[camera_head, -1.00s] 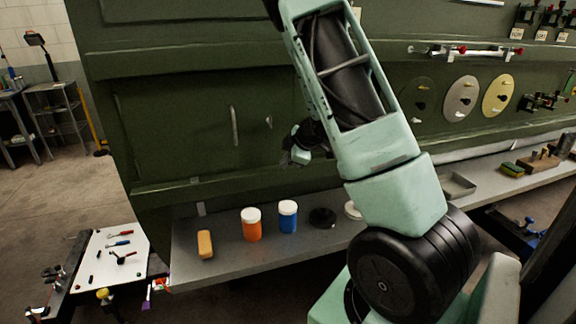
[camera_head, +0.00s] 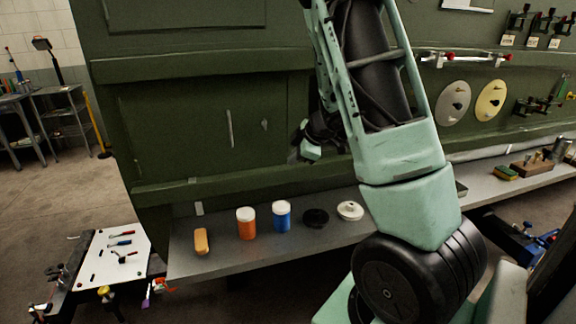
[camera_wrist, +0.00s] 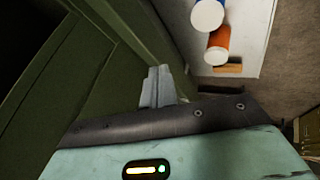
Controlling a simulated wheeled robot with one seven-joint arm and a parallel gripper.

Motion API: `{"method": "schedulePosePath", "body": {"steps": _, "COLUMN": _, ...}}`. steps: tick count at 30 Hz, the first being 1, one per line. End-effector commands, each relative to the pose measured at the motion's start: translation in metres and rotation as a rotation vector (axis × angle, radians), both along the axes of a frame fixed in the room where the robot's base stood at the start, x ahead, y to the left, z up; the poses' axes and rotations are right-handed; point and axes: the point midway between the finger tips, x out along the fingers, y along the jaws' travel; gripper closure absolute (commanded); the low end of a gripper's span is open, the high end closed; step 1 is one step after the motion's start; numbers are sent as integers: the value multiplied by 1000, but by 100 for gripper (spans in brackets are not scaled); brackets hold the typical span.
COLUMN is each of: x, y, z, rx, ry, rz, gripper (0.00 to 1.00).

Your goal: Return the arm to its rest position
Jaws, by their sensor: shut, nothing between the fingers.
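My arm rises across the right half of the head view in front of a green fuselage panel (camera_head: 210,130). My gripper (camera_head: 298,155) is partly hidden behind the arm and hangs in front of the panel, above the shelf. In the wrist view my gripper (camera_wrist: 158,72) shows its grey fingers together and empty, with the green panel to their left. Nothing is held and the fingertips look clear of the jars.
A grey shelf (camera_head: 265,255) holds an orange block (camera_head: 201,241), an orange jar (camera_head: 246,226), a blue jar (camera_head: 281,218), a black disc (camera_head: 315,218) and a white lid (camera_head: 350,210). A white tool board (camera_head: 105,268) stands lower left.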

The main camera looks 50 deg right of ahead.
Motion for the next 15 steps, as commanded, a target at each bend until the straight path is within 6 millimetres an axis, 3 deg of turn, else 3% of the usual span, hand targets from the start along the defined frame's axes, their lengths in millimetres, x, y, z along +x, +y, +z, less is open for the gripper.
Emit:
{"method": "schedulePosePath", "body": {"steps": 6, "x": -18, "y": -3, "z": 26, "rx": -1, "ry": -1, "rz": -1, "gripper": 100}}
{"method": "schedulePosePath", "body": {"steps": 15, "x": -24, "y": -3, "z": 31, "rx": 0, "ry": 1, "rz": -1, "gripper": 100}}
